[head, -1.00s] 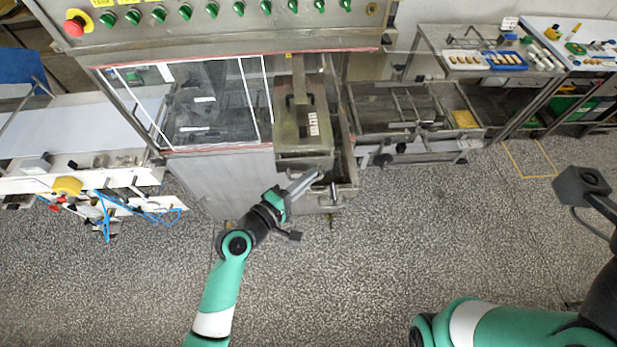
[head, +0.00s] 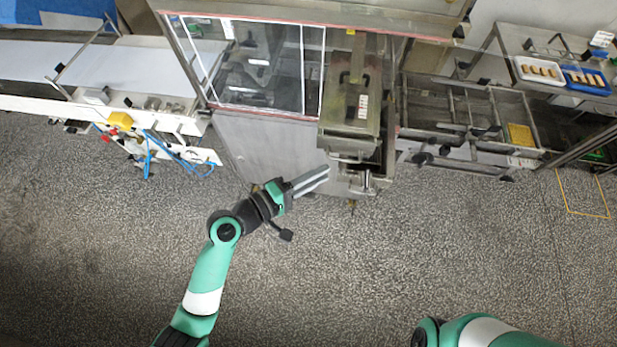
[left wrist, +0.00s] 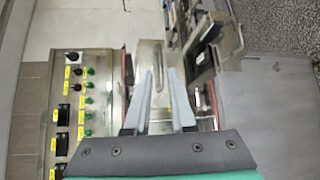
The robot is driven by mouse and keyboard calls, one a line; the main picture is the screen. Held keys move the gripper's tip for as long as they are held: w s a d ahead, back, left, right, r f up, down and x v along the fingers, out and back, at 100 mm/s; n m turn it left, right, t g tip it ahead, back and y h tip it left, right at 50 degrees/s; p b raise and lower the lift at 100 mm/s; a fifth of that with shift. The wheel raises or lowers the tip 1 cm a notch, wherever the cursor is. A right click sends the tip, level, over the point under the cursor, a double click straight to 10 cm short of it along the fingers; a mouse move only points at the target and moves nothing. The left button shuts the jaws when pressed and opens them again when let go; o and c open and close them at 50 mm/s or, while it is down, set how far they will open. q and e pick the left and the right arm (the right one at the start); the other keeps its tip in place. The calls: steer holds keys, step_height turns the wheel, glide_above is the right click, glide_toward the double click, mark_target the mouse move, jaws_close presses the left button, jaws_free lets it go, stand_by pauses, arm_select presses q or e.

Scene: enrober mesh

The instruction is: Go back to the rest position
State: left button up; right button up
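My left gripper (head: 318,176) is in front of the enrober machine (head: 270,155), just left of the machine's lower outlet fitting (head: 367,182), with a gap to the fitting. In the left wrist view, its two grey fingers (left wrist: 160,78) stand apart with nothing between them, so it is open and empty. The machine's control panel (left wrist: 85,110) with green knobs shows left of the fingers there. My right arm (head: 480,332) shows only in part at the bottom right of the head view; its gripper is out of the frame.
A white conveyor table (head: 90,70) with blue hoses (head: 165,150) stands left. Metal frames (head: 450,110) and a yellow mesh piece (head: 520,135) are right of the machine. White and blue trays (head: 585,80) of pieces sit at upper right. The speckled floor (head: 330,270) is clear.

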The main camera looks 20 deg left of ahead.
arm_select(q)
steer(key=v, duration=0.3)
steer(key=shift+s, duration=0.1)
stand_by(0.3)
